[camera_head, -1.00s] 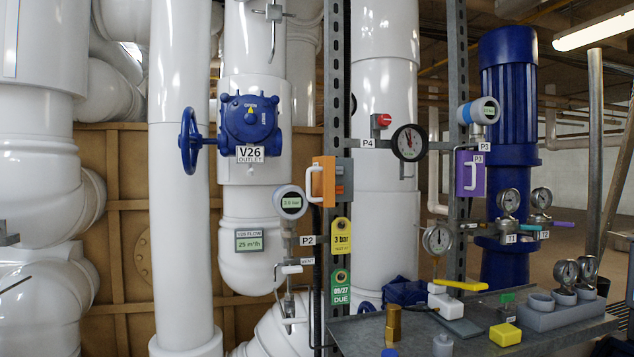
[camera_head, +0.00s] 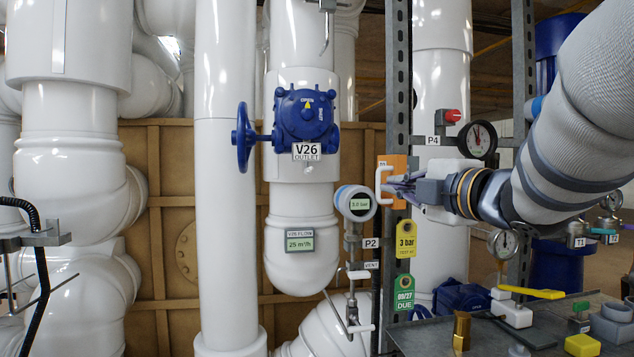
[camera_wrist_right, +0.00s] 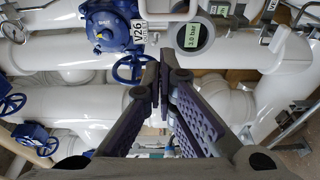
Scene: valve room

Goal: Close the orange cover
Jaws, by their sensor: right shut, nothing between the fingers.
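The orange cover (camera_head: 395,163) shows in the head view as an upright panel on the instrument post, with a white handle (camera_head: 379,183) at its left side. My right arm comes in from the right and hides much of the cover and what is beside it. My right gripper (camera_head: 390,187) is shut and empty, its fingertips at the cover close to the handle. I cannot tell whether they touch it. In the right wrist view the shut fingers (camera_wrist_right: 163,78) meet below a white curved bar. The orange face is not visible there. My left gripper is not in view.
A round gauge (camera_head: 356,203) stands just left of the cover. Yellow (camera_head: 405,238) and green (camera_head: 404,291) tags hang below it. Gauge P4 (camera_head: 478,138) is above my right wrist. The blue valve V26 (camera_head: 305,118) is farther left. A grey bench (camera_head: 430,338) is at lower right.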

